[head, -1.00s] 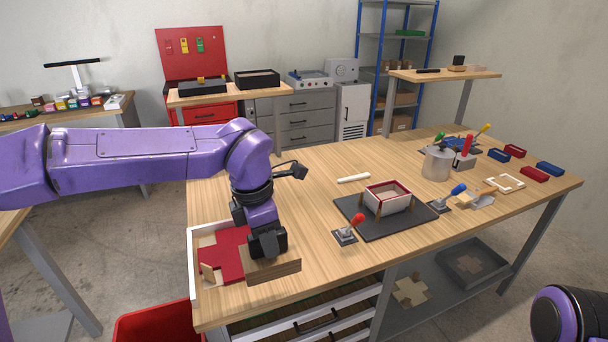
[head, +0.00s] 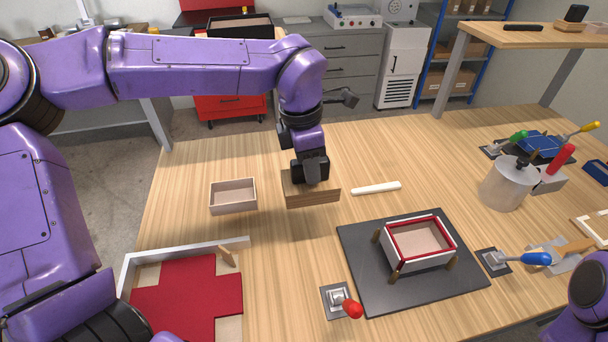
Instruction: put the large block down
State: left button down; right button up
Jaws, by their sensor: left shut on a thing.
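The large block (head: 308,195) is a brown wooden block at the back middle of the table (head: 270,270) in the head view. My left gripper (head: 311,176) points down from above and is shut on it; the fingertips are partly hidden by the gripper's dark body. The block is upright with its long face toward me. I cannot tell whether its underside touches the tabletop or hangs just above it. My right gripper is not in view; only a purple part of my right arm shows at the lower right edge.
A small open box (head: 233,209) stands left of the block, apart from it. A white stick (head: 376,188) lies to its right. A dark mat (head: 362,282) with a red-rimmed box (head: 417,255) is front right. A white-edged tray (head: 185,250) with red sheet (head: 187,299) is front left.

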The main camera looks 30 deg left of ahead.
pick_arm(q)
jog(key=w+a+f+p, duration=0.2)
jog(key=w+a+f, duration=0.1)
jog(key=f, duration=0.1)
jog(key=w+a+f+p, duration=0.2)
jog(key=w+a+f, duration=0.1)
jog(key=w+f, duration=0.1)
jog(key=w+a+f+p, duration=0.2)
jog(key=w+a+f, duration=0.1)
jog(key=f, duration=0.1)
jog(key=shift+w+f, duration=0.3)
jog(key=shift+f, duration=0.2)
jog(key=shift+f, duration=0.1)
jog(key=c, duration=0.8)
grip_release()
jog(key=shift+f, duration=0.1)
